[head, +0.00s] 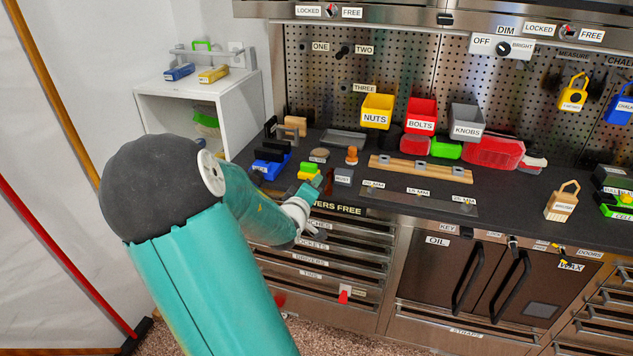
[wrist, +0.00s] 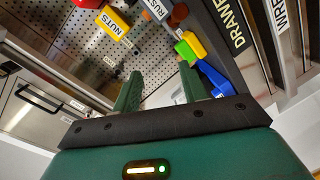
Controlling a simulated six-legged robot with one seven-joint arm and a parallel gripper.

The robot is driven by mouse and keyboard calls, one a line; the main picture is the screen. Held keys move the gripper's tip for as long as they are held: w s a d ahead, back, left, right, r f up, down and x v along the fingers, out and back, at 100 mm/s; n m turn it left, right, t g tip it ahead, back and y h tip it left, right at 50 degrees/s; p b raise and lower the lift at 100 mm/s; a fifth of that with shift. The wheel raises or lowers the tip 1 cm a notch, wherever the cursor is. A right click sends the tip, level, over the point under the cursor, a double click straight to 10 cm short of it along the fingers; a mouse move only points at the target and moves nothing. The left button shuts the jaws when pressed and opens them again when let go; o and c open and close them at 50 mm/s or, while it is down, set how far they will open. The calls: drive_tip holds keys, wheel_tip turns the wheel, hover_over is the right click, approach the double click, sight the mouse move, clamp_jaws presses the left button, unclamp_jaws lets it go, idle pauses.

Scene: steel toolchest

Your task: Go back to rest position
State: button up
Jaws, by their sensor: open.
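My gripper shows in the wrist view (wrist: 162,88), with its two green fingers standing apart and nothing between them. In the head view my teal arm reaches from the lower left toward the front edge of the dark worktop (head: 415,182). Its end is close to the worktop edge, above the front of the drawers (head: 330,255). The fingers are small there and hard to make out. The wrist view is strongly tilted and shows the yellow NUTS bin (wrist: 113,24) and the pegboard (wrist: 85,45) beyond the fingers.
Yellow, green and blue items (head: 308,172) lie close to my gripper; they also show in the wrist view (wrist: 190,47). A wooden rack (head: 420,168), red bin (head: 421,112) and grey bin (head: 466,120) are farther right. A white shelf unit (head: 185,105) stands left.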

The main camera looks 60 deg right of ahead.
drive_tip(key=shift+v, duration=2.65)
